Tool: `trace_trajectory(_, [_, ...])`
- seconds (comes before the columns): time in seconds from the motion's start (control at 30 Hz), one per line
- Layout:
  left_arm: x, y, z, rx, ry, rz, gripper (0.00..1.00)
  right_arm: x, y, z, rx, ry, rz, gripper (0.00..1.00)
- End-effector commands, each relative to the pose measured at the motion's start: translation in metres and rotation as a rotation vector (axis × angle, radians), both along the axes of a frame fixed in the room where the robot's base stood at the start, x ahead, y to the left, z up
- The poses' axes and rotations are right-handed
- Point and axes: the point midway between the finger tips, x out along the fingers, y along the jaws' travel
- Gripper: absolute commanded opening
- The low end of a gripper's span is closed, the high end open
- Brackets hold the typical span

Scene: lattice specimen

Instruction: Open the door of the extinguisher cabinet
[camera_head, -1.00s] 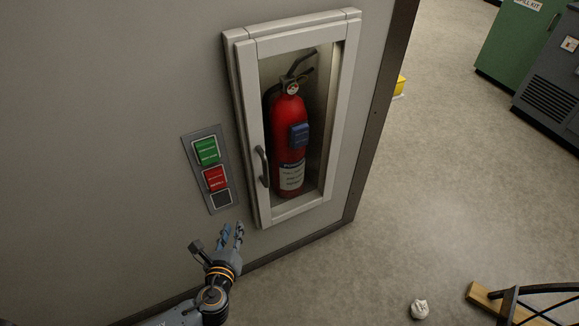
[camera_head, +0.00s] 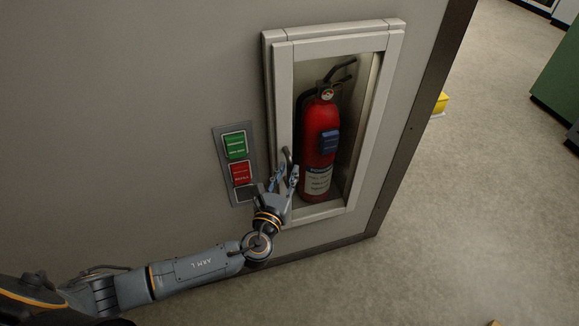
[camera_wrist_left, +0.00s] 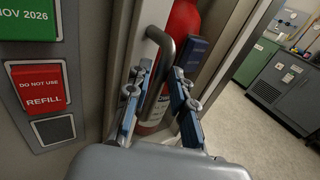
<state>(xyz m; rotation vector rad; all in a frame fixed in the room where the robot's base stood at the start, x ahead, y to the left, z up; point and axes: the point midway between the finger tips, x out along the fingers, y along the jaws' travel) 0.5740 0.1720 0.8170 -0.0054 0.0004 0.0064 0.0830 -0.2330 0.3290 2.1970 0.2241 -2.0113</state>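The extinguisher cabinet (camera_head: 267,60) is set on the grey wall, its white-framed glass door (camera_head: 394,75) shut. A red fire extinguisher (camera_head: 318,130) stands behind the glass. The curved grey door handle (camera_head: 286,158) is on the door's left side, and it also shows in the left wrist view (camera_wrist_left: 164,48). My left gripper (camera_head: 284,172) is open at the lower part of the handle. In the left wrist view its two fingers (camera_wrist_left: 161,72) stand apart, with the handle's lower end near the gap between them; contact cannot be told. My right gripper is not in view.
The wall ends at a dark edge (camera_head: 428,110) on the right. Open floor lies beyond, with a yellow object (camera_head: 440,103).

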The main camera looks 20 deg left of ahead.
Motion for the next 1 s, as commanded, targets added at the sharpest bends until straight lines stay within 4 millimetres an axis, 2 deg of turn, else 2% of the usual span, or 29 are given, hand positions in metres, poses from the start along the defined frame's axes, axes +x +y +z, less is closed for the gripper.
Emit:
trace_trajectory(0.2, [0.02, 0.0, 0.0, 0.001, 0.0, 0.0, 0.23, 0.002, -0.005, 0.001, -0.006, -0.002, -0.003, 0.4])
trace_trajectory(0.5, [0.022, 0.0, -0.001, 0.0, 0.001, -0.001, 0.23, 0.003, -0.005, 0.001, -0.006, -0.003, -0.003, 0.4])
trace_trajectory(0.53, [0.022, 0.0, -0.001, -0.001, 0.001, -0.001, 0.21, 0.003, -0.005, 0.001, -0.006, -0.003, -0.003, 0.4])
trace_trajectory(0.63, [0.022, 0.0, -0.001, 0.0, 0.001, -0.001, 0.01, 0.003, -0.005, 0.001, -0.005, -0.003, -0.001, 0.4])
trace_trajectory(1.0, [0.021, -0.001, -0.001, -0.001, 0.002, 0.004, 0.0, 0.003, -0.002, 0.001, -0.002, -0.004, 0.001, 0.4])
